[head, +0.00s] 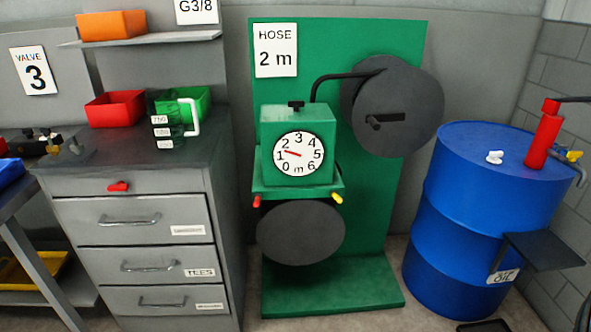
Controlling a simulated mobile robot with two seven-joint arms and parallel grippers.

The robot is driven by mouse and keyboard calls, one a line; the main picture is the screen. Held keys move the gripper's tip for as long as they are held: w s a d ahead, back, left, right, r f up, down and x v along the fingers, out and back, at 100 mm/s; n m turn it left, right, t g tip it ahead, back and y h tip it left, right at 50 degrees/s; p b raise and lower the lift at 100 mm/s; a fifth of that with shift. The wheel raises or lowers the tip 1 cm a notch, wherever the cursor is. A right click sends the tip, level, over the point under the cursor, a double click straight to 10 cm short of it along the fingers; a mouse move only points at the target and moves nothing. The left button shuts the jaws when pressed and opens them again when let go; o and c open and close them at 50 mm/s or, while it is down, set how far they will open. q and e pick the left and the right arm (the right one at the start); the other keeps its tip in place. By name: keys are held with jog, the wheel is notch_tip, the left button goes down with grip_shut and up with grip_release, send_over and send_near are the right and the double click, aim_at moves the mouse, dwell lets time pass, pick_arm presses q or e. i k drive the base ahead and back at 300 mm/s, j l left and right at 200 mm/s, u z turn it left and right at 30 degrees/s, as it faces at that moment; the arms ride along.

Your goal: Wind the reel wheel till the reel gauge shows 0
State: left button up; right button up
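The reel gauge (298,154) is a white round dial on a green box, marked 0 to 6 with an "m" at the bottom. Its red needle points left and slightly up, between 1 and 2 and closer to 1. A dark grey disc with a crank handle (397,105) is at the upper right of the green panel; it looks like the reel wheel. A second dark disc (300,234) is below the gauge box, with no handle visible. Neither of my grippers is in view.
The green stand (338,287) has a "HOSE 2 m" sign (276,50). A blue oil drum (483,220) with a red pump (543,135) stands right of it. A grey drawer cabinet (135,215) stands left, carrying a red bin (115,108) and green bin.

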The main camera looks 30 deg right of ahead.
aim_at(399, 111)
jog(key=z, duration=1.25)
